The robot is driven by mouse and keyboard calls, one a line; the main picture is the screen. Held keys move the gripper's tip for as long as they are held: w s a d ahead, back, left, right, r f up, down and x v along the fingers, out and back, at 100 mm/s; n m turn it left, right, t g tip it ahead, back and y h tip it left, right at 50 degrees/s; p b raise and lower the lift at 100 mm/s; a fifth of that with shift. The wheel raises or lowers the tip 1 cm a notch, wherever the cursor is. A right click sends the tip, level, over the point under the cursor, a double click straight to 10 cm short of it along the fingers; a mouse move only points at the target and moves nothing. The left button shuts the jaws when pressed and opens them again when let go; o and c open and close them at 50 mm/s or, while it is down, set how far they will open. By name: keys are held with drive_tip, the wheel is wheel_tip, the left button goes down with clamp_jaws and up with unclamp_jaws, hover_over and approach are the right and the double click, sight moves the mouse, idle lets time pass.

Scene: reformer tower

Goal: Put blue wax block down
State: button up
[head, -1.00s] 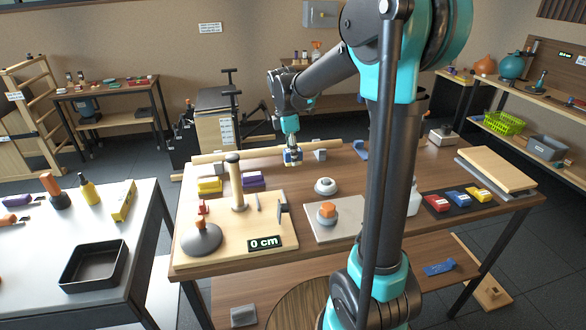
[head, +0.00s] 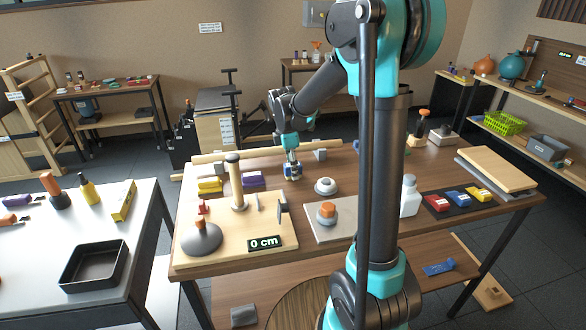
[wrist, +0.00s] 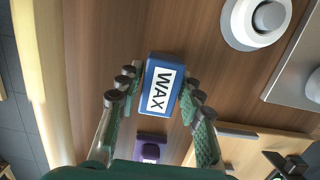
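The blue wax block (wrist: 160,88), with a white WAX label, sits between the two fingers of my gripper (wrist: 160,84) in the wrist view. The finger pads lie close against its two long sides, and my gripper looks shut on it. In the head view the block (head: 292,178) shows small under my gripper (head: 291,169), at the wooden table (head: 330,170). I cannot tell whether its underside touches the tabletop.
A purple block (head: 253,179) and yellow blocks (head: 210,185) lie to the left. A wooden board with a post (head: 236,185) is in front on the left. Bare tabletop surrounds the wax block.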

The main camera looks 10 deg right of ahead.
sight(289, 165)
drive_tip(key=shift+o, duration=0.9)
drive_tip(key=shift+r, duration=0.1)
wheel_tip(289, 165, up, 12)
drive_tip(key=a, duration=0.1)
drive_tip(key=shift+a, duration=0.2)
drive_tip(key=shift+s, duration=0.15)
